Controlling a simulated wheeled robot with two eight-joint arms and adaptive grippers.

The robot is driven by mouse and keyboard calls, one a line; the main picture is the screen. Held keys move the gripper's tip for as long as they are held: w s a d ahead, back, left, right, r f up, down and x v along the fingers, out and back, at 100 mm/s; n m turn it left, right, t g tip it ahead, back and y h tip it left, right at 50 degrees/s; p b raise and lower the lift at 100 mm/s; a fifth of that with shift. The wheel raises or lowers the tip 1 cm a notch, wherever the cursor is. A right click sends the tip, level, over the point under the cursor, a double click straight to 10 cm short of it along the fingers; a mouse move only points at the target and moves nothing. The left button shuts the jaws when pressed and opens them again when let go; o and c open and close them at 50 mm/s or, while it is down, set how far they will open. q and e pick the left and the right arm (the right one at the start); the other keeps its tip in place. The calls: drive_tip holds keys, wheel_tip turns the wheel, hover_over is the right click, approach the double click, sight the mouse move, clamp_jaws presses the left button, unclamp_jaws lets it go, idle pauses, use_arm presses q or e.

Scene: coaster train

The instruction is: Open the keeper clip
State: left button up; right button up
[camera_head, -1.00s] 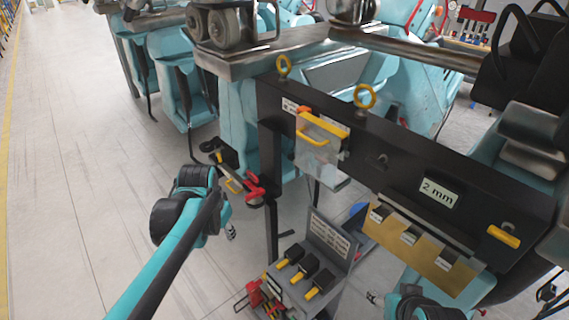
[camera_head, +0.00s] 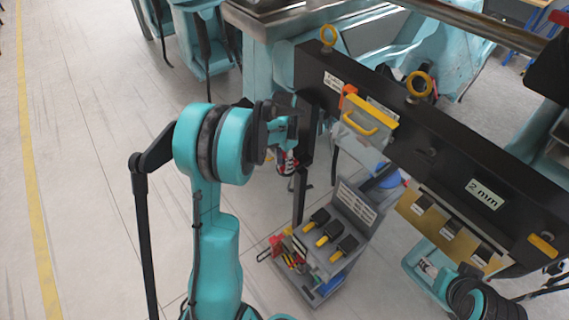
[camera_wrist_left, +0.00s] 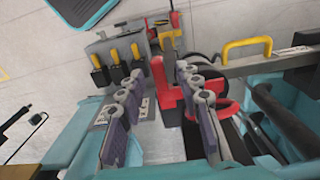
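The part I take to be the keeper clip (camera_wrist_left: 172,95) is red. In the left wrist view it lies between the fingers, close to the right-hand one.
The black bar (camera_head: 447,172) carries yellow eye bolts, a clear cover with a yellow handle (camera_head: 360,125) and a "2 mm" label. Below stands a grey tool caddy (camera_head: 350,225) with several yellow-and-black tools. A brass plate (camera_head: 440,232) hangs at right. The floor at left is clear.

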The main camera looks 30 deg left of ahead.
use_arm(q)
drive_tip(key=shift+s+f, duration=0.1)
drive_tip(key=shift+f, duration=0.4)
clamp_jaws()
